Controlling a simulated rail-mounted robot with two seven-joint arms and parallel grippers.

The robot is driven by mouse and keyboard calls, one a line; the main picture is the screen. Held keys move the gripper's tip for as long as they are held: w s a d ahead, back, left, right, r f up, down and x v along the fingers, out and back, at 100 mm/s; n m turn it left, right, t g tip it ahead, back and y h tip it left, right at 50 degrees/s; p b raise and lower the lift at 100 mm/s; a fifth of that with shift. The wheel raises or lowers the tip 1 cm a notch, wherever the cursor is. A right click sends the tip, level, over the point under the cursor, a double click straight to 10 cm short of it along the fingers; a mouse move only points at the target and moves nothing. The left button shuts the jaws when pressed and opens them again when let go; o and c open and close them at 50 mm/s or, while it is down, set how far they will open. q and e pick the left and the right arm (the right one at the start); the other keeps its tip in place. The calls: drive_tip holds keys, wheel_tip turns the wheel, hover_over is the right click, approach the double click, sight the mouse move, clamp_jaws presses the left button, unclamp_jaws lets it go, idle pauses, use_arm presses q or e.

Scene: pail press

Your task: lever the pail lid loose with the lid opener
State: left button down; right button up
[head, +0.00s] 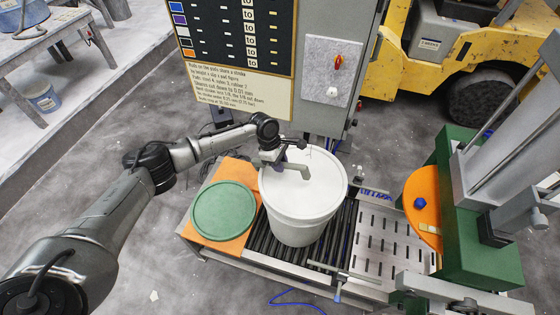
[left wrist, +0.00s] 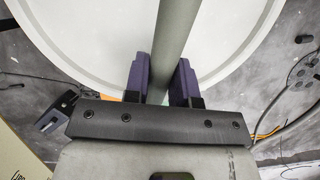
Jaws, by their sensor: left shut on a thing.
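A white pail (head: 296,228) stands upright on the roller conveyor, its round white lid (head: 325,180) on top. My left gripper (head: 272,155) is over the far left part of the lid and is shut on the lid opener (head: 295,167), a grey bar reaching over the lid. In the left wrist view the opener (left wrist: 176,30) runs up between the purple fingers of my left gripper (left wrist: 161,75), with the white lid (left wrist: 100,45) behind it. Whether the opener's tip touches the lid's rim cannot be told. My right gripper is not in view.
A green disc (head: 223,211) lies on an orange board (head: 240,171) left of the pail. The roller conveyor (head: 318,250) runs beneath the pail. A green press (head: 485,255) with an orange plate (head: 422,190) stands at the right. A dark sign board (head: 240,40) stands behind.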

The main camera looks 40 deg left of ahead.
use_arm(q)
drive_tip(key=shift+f, duration=0.3)
idle(0.8)
idle(0.6)
drive_tip(key=shift+p, duration=0.45)
idle(0.3)
idle(1.0)
drive_tip(key=shift+p, duration=0.3)
drive_tip(key=shift+s+d+r+p, duration=0.1)
drive_tip(key=shift+r+p, duration=0.55)
drive_tip(key=shift+p, duration=0.05)
wheel_tip(320, 180, up, 6)
drive_tip(key=p, duration=0.8)
